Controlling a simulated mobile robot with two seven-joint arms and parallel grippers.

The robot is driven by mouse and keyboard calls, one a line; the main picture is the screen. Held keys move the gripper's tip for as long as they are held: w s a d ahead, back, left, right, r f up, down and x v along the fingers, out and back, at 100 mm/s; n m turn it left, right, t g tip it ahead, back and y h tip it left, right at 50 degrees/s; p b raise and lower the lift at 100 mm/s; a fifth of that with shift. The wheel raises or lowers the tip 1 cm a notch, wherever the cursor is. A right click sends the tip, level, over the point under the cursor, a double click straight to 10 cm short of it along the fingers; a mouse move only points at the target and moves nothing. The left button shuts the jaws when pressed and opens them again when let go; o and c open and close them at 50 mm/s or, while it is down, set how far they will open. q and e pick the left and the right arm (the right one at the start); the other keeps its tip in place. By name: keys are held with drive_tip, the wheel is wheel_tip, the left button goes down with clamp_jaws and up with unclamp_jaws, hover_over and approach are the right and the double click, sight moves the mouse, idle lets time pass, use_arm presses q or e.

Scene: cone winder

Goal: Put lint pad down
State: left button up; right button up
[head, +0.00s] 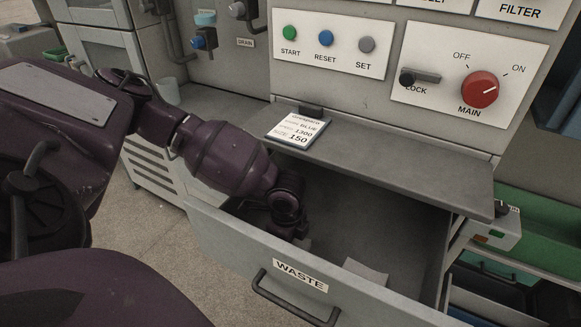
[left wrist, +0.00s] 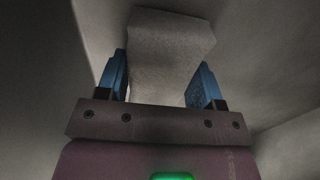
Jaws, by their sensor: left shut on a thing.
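A pale grey lint pad (left wrist: 168,45) sits between the blue fingers of my left gripper (left wrist: 163,68) in the left wrist view. The gripper is shut on it. In the head view my left arm reaches down into the open drawer labelled WASTE (head: 225,237). Its fingertips are hidden behind the drawer front. A pale flat piece (head: 366,273) shows inside the drawer to the right of the wrist; I cannot tell whether it is the held pad. My right gripper is not in view.
A grey ledge (head: 400,170) overhangs the back of the drawer, with a settings card (head: 297,128) at its left end. Above are the button panel (head: 330,48) and the red MAIN knob (head: 480,90). The drawer's right part looks mostly bare.

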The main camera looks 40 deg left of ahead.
use_arm(q)
drive_tip(key=shift+f, duration=0.3)
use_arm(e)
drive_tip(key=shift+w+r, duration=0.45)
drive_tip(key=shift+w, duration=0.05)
use_arm(q)
drive_tip(key=o, duration=0.9)
drive_tip(key=shift+c, duration=0.2)
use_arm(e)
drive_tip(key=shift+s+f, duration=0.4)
use_arm(q)
wheel_tip(320, 180, up, 12)
drive_tip(key=p, duration=0.3)
drive_tip(key=shift+p, duration=0.35)
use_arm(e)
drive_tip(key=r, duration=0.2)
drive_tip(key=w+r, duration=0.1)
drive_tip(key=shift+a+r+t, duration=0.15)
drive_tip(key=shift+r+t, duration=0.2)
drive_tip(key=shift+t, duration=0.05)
use_arm(q)
drive_tip(key=shift+r, duration=0.2)
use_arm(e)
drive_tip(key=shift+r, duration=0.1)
